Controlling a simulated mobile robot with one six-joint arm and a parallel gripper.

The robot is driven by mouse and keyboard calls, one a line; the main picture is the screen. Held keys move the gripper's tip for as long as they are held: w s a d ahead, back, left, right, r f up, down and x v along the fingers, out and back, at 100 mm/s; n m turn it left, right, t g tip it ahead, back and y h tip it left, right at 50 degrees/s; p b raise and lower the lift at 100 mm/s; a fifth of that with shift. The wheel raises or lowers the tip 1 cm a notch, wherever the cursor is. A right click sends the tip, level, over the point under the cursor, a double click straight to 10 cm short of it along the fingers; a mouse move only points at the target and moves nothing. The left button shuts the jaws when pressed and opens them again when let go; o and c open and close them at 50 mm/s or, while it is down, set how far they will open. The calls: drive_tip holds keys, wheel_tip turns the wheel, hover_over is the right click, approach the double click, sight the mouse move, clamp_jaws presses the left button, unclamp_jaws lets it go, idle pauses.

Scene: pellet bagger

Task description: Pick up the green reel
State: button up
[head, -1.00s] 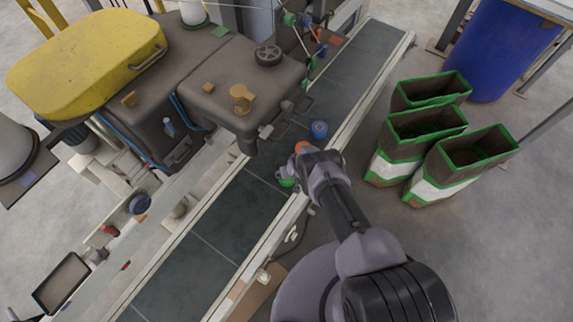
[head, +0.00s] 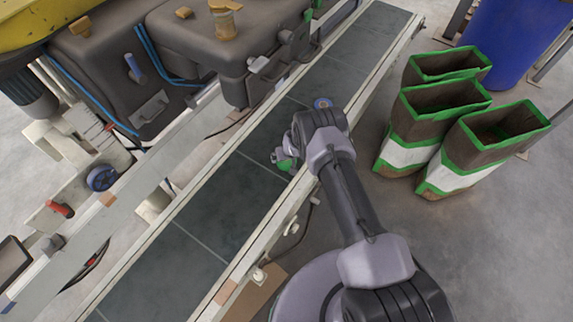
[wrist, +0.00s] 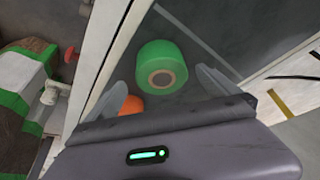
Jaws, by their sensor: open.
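The green reel (wrist: 162,66) lies on the dark conveyor belt, its round end with a brown core facing the wrist camera. In the head view the green reel (head: 285,165) is mostly hidden by my wrist. My gripper (wrist: 160,88) is open, with one finger to each side of the reel's near part in the wrist view. I cannot tell how far above the belt the fingertips are. Nothing is held.
An orange reel (wrist: 131,105) sits close by the left finger, partly hidden. Pale rails edge the belt. Green-rimmed bags (head: 440,100) stand to the right; the grey machine (head: 235,45) overhangs the left side.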

drive_tip(key=b+x, duration=0.2)
drive_tip(key=b, duration=0.1)
drive_tip(key=b+x, duration=0.3)
drive_tip(key=b, duration=0.1)
drive_tip(key=shift+w+a, duration=0.1)
drive_tip(key=shift+w, duration=0.25)
drive_tip(key=shift+r, duration=0.15)
drive_tip(key=c, duration=1.5)
drive_tip(key=shift+c, duration=0.2)
